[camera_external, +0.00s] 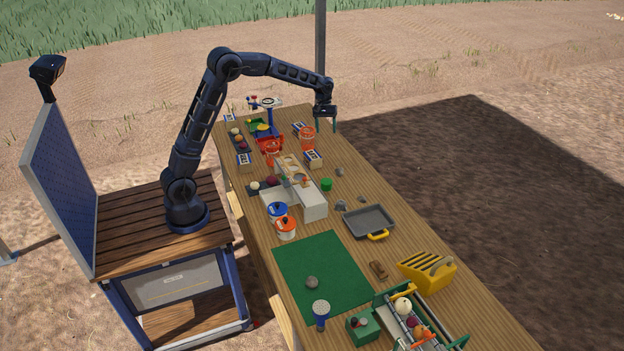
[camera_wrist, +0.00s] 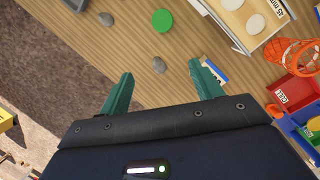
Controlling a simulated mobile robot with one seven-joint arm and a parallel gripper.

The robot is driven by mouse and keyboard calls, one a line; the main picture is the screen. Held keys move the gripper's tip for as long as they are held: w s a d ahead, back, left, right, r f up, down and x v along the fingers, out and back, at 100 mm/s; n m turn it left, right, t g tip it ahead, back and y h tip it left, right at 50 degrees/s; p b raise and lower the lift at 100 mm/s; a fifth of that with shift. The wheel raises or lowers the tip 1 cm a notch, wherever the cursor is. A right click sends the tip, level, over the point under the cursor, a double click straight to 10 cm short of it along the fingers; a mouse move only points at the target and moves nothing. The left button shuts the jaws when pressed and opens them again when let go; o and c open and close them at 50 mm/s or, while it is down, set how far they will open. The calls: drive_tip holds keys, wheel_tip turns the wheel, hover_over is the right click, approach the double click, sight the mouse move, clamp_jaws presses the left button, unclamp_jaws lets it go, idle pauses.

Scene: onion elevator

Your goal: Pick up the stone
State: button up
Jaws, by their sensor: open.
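Several grey stones are in view. One stone (camera_external: 339,172) lies on the bare wood near the table's right edge. Two more, a stone (camera_external: 341,205) and a stone (camera_external: 361,198), lie by the grey tray. Another stone (camera_external: 312,282) lies on the green mat. My gripper (camera_external: 328,120) is above the table's far right edge, well apart from these stones. In the wrist view my gripper (camera_wrist: 160,71) is open and empty, its green fingers spread. A stone (camera_wrist: 158,65) appears between the fingertips, some way below them; another stone (camera_wrist: 106,18) lies farther off.
The grey tray (camera_external: 347,222) with a yellow handle and the green mat (camera_external: 300,257) are at the near part. A green round thing (camera_external: 327,184) is beside the white-topped box (camera_external: 314,207). Orange baskets (camera_external: 307,137) and small boxes crowd the far end.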

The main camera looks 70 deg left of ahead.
drive_tip(key=w+f+n, duration=0.1)
drive_tip(key=w+f, duration=0.2)
drive_tip(key=f, duration=0.4)
drive_tip(key=w+a+f+n, duration=0.1)
drive_tip(key=w+f, duration=0.2)
drive_tip(key=f, duration=0.5)
drive_tip(key=w+a+f+n+g+h, duration=0.1)
drive_tip(key=w+f, duration=0.2)
drive_tip(key=f, duration=0.4)
drive_tip(key=shift+w+a+f+n, duration=0.15)
drive_tip(key=shift+w+f+n, duration=0.15)
drive_tip(key=shift+w, duration=0.1)
drive_tip(key=shift+x, duration=2.85)
drive_tip(key=shift+w+a, duration=0.1)
drive_tip(key=shift+a, duration=0.05)
drive_tip(key=shift+c, duration=0.5)
drive_tip(key=c, duration=1.1)
drive_tip(key=shift+c, duration=0.2)
wheel_tip(320, 180, up, 20)
drive_tip(key=shift+f, duration=0.1)
